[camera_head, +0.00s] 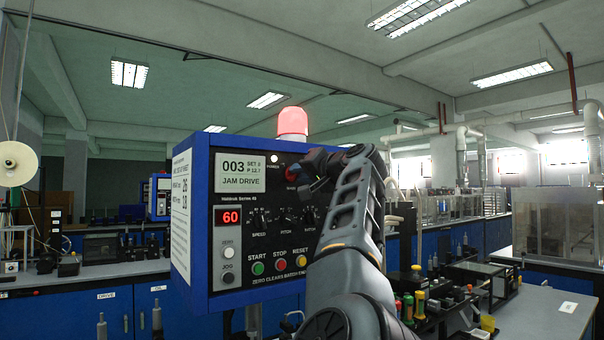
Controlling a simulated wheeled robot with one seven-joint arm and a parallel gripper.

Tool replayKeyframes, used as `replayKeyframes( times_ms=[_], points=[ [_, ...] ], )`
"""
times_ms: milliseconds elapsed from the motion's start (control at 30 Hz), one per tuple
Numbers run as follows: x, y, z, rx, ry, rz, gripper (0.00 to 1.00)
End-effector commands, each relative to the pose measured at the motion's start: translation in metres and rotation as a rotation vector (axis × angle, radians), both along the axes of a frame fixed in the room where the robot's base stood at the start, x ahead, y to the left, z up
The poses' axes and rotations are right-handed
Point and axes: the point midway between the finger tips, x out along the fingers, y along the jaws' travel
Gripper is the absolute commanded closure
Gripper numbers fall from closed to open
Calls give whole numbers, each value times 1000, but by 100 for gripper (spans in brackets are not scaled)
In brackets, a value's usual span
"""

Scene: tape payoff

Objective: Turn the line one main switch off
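A blue control box (203,240) with a black front panel stands in the middle of the head view. A red knob (291,174) shows at the panel's upper right, partly covered by my gripper; it may be the main switch, but its label and setting are not readable. My gripper (309,168) is at the panel's upper right, overlapping the knob's right side. I cannot tell whether it touches the knob or how its fingers stand. The power lamp (274,158) looks white and lit. The display (240,172) reads "003" and "JAM DRIVE".
A red beacon (292,122) tops the box. Below are dials (285,217), a red "60" readout (229,217), and start (258,268), stop (280,265) and reset (301,260) buttons. My arm covers the panel's right side. A cluttered bench (545,310) stands at right.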

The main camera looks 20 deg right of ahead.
Motion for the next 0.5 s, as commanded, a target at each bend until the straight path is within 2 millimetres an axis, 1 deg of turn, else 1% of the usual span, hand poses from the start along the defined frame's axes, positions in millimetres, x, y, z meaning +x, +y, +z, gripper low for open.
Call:
replayKeyframes(
  times_ms=[33,200,500],
  points=[
    [0,0,0,0,0,0,84],
    [0,0,0,0,0,0,100],
    [0,0,-1,-3,0,-1,100]
  ],
)
